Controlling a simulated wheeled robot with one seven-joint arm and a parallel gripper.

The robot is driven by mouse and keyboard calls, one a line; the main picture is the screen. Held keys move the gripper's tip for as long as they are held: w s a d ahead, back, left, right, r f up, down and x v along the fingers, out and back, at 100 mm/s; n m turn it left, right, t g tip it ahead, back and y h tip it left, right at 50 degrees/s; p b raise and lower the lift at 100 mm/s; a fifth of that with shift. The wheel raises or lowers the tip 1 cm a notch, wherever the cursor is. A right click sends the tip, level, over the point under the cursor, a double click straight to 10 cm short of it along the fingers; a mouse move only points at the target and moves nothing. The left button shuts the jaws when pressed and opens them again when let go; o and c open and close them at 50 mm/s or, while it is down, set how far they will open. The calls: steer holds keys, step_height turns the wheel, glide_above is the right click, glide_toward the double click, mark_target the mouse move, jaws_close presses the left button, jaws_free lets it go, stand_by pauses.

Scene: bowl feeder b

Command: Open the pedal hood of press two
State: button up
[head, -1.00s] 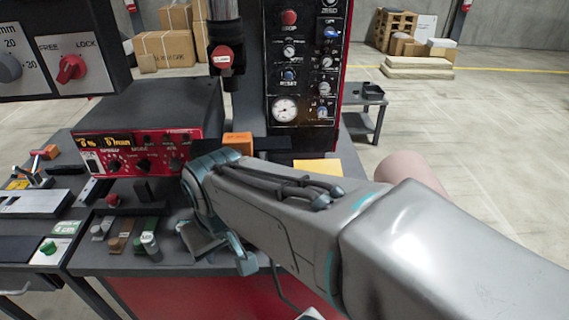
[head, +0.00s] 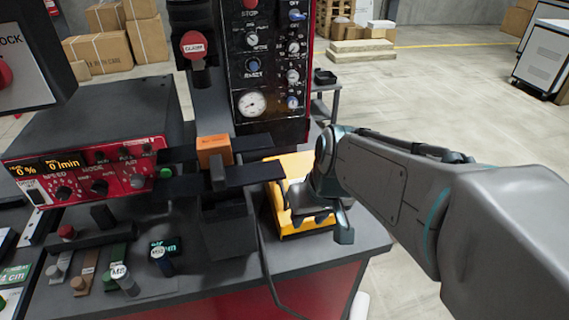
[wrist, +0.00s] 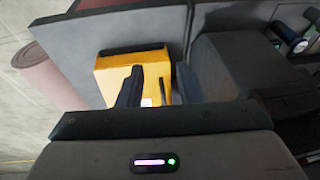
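A yellow box-like housing, apparently the pedal hood (head: 293,166), sits on the dark bench right of the press column. In the wrist view the yellow hood (wrist: 105,73) has a dark strip along its far edge. I cannot tell whether it is open or shut. My gripper (head: 318,215) is over the hood's right part and hides some of it. In the wrist view its dark fingers (wrist: 158,85) stand apart over the yellow surface with nothing seen between them but the hood and a thin dark mark. Contact cannot be told.
The press (head: 215,175) with an orange block (head: 214,150) stands left of the hood. A control panel (head: 270,70) rises behind. A red control box (head: 90,165) and several small knobs are at left.

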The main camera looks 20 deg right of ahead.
mark_target(282, 184)
steer(key=w+d+f+t+y+b, duration=0.1)
steer(key=w+d+f+b, duration=0.3)
steer(key=w+d+f, duration=0.15)
steer(key=w+a, duration=0.2)
steer(key=w, duration=0.1)
steer(key=w+a+p, duration=0.1)
steer(key=w+a, duration=0.1)
steer(key=w, duration=0.2)
steer(key=w+a+p, duration=0.1)
steer(key=w+a, duration=0.1)
steer(key=w, duration=0.2)
steer(key=shift+w+r, duration=0.1)
steer(key=shift+w+a+f+p, duration=0.1)
steer(key=shift+w+f+p, duration=0.2)
steer(key=shift+f, duration=0.3)
steer(key=shift+c, duration=0.2)
jaws_close()
